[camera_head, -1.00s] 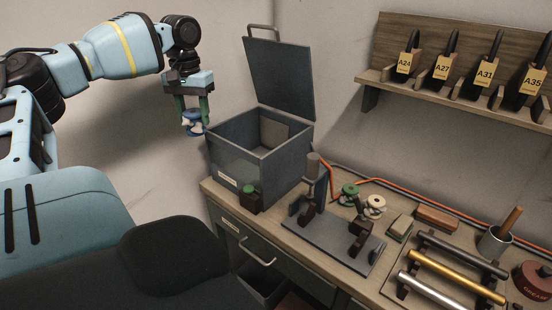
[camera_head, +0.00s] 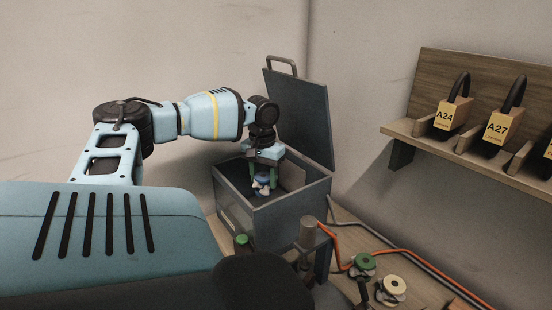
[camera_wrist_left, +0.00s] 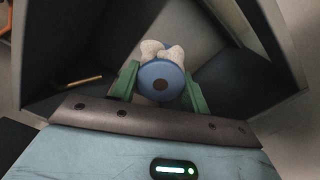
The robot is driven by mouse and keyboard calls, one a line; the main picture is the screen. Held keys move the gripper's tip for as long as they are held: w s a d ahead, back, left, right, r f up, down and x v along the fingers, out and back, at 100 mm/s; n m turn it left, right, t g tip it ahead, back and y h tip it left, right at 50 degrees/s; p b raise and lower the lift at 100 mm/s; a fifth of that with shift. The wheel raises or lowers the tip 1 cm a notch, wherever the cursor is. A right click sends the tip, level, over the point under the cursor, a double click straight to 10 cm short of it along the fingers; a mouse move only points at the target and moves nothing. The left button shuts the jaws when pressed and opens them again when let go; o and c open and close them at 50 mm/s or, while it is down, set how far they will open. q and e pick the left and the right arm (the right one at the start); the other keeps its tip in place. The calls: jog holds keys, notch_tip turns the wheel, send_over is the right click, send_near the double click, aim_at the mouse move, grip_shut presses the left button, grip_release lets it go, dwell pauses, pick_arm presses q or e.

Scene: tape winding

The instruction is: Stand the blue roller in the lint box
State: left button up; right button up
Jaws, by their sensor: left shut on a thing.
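My left gripper (camera_head: 264,181) is shut on the blue roller (camera_head: 263,184) and holds it within the mouth of the lint box (camera_head: 289,212). In the left wrist view the roller (camera_wrist_left: 160,83) shows its round blue end between the green fingers (camera_wrist_left: 161,84), with pale material behind it. The box is dark grey, and its hinged lid (camera_head: 300,118) stands up at the back. I cannot tell whether the roller touches the box floor. My right gripper is not in view.
Right of the box are a post (camera_head: 307,234), an orange cable (camera_head: 345,240), a green spool (camera_head: 363,264) and a cream spool (camera_head: 393,287) on the bench. A wooden wall shelf (camera_head: 470,160) holds tagged items. A thin tan stick (camera_wrist_left: 83,80) shows in the left wrist view.

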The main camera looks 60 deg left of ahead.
aim_at(264, 194)
pick_arm(q)
jog(key=shift+f+b, duration=0.5)
jog(key=shift+f, duration=2.6)
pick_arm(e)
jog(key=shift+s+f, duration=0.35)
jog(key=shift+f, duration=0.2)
pick_arm(q)
notch_tip(264, 194, down, 4)
jog(key=shift+s+r+b, duration=0.1)
jog(key=shift+r+b, duration=0.05)
jog(key=shift+b, duration=0.3)
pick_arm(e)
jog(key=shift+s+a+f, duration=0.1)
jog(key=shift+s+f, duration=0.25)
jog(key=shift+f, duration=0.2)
pick_arm(q)
jog(key=shift+f, duration=0.2)
jog(key=o, duration=1)
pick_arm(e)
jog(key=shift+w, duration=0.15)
pick_arm(q)
jog(key=shift+r, duration=0.1)
